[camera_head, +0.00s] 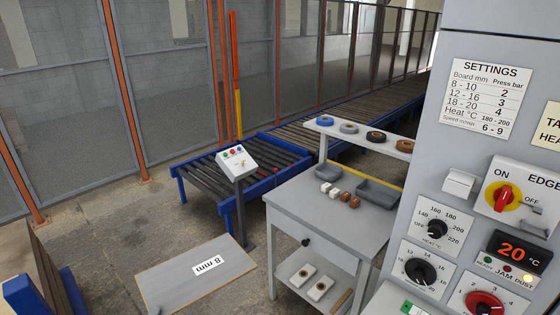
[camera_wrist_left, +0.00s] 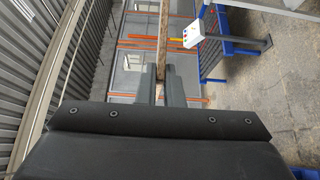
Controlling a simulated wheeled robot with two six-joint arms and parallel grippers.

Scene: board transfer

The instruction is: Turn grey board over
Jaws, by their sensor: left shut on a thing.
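The grey board (camera_head: 170,284) shows at the bottom of the head view, face up and roughly level, with a white "8 mm" label that reads upside down. In the left wrist view the board (camera_wrist_left: 165,40) is seen edge-on as a thin brown strip. My left gripper (camera_wrist_left: 160,82) is shut on the board's edge, one finger on each side. In the head view the gripper is almost wholly out of frame. My right gripper is not in view.
A grey cabinet (camera_head: 312,213) with trays and small blocks stands right of the board. Behind is a blue-framed roller conveyor (camera_head: 200,178) with a control box (camera_head: 237,162). A machine panel (camera_head: 470,200) fills the right. Boards lean at the far left (camera_head: 50,272).

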